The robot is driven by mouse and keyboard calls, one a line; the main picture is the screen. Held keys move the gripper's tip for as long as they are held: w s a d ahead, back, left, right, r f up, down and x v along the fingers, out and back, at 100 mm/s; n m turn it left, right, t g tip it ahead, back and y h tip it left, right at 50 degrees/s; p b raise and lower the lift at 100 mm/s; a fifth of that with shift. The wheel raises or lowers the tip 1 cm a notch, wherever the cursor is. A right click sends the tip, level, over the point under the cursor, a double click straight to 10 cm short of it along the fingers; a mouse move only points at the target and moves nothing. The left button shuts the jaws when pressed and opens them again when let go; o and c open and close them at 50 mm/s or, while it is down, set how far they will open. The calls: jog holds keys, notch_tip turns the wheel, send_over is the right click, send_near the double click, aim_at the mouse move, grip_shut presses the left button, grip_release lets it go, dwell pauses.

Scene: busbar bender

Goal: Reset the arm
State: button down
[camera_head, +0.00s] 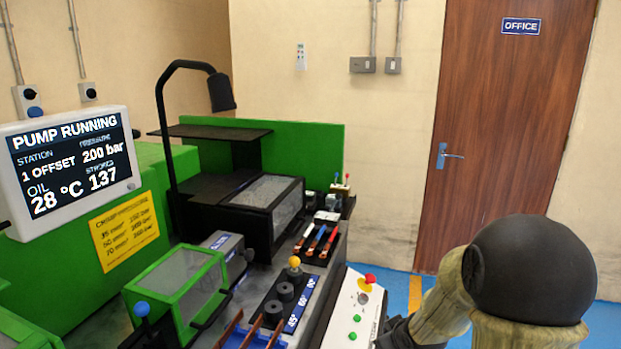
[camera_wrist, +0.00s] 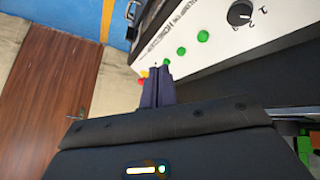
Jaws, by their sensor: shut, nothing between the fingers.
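My gripper (camera_wrist: 158,86) shows in the wrist view with its two dark fingers together and nothing between them. Behind the fingertips is the white control panel (camera_wrist: 205,30) with green buttons and a black rotary knob (camera_wrist: 239,13). In the head view my arm bends at the lower right, and my gripper is not clearly visible there. The control panel (camera_head: 352,318) stands left of my arm, with a red mushroom button (camera_head: 370,279) on it.
The green bending machine (camera_head: 90,258) fills the left, with a display screen (camera_head: 70,165), a black lamp (camera_head: 221,92) and a green-framed guard (camera_head: 178,287). Blue floor (camera_head: 400,290) and a brown door (camera_head: 505,130) lie beyond.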

jog(key=s+a+r+m+g, duration=0.2)
jog(key=s+m, duration=0.1)
jog(key=s, duration=0.6)
jog(key=s+a+r+m+g, duration=0.1)
jog(key=s+a+m+g, duration=0.15)
jog(key=s, duration=0.65)
notch_tip(320, 180, up, 25)
jog(key=d+p, duration=0.1)
jog(key=p, duration=2.4)
jog(key=shift+f+h, duration=0.2)
jog(key=shift+h, duration=0.1)
jog(key=shift+w, duration=0.15)
